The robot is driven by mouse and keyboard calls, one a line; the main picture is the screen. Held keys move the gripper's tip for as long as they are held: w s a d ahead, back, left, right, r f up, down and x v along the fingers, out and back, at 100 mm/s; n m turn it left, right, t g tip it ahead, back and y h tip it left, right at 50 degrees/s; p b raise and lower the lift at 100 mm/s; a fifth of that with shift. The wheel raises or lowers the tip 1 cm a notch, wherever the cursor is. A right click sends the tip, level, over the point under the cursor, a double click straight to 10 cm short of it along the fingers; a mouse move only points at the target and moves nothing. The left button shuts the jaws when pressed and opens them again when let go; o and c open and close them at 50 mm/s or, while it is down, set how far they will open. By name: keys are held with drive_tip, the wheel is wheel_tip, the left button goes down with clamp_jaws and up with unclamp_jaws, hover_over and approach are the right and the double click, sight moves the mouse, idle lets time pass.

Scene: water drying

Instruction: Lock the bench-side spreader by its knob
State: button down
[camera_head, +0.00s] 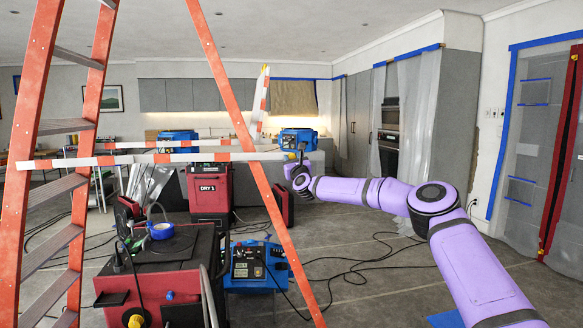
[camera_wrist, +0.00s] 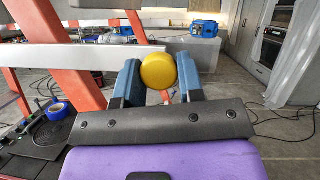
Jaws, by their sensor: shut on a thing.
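A round yellow knob (camera_wrist: 159,70) sits between the two blue fingers of my gripper (camera_wrist: 160,82) in the wrist view, and the fingers are shut on it. How the knob joins the bar is hidden by the fingers. In the head view my gripper (camera_head: 297,166) is at the right end of a red-and-white striped bar (camera_head: 130,159). The orange stepladder (camera_head: 232,95) stands at the left.
A red machine (camera_head: 150,285) with a roll of blue tape (camera_head: 161,230) stands at front left. A blue unit with a control panel (camera_head: 247,262) is beside it. A red case marked DRY 1 (camera_head: 209,190) stands behind. Cables cross the floor; the right floor is mostly free.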

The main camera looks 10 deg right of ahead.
drive_tip(key=shift+r+n, duration=0.3)
drive_tip(key=shift+r, duration=0.1)
drive_tip(key=c, duration=0.7)
unclamp_jaws()
drive_tip(key=shift+c, duration=0.2)
drive_tip(key=shift+s+f, duration=0.1)
drive_tip(key=v, duration=1)
drive_tip(key=shift+s, duration=0.3)
drive_tip(key=shift+d, duration=0.1)
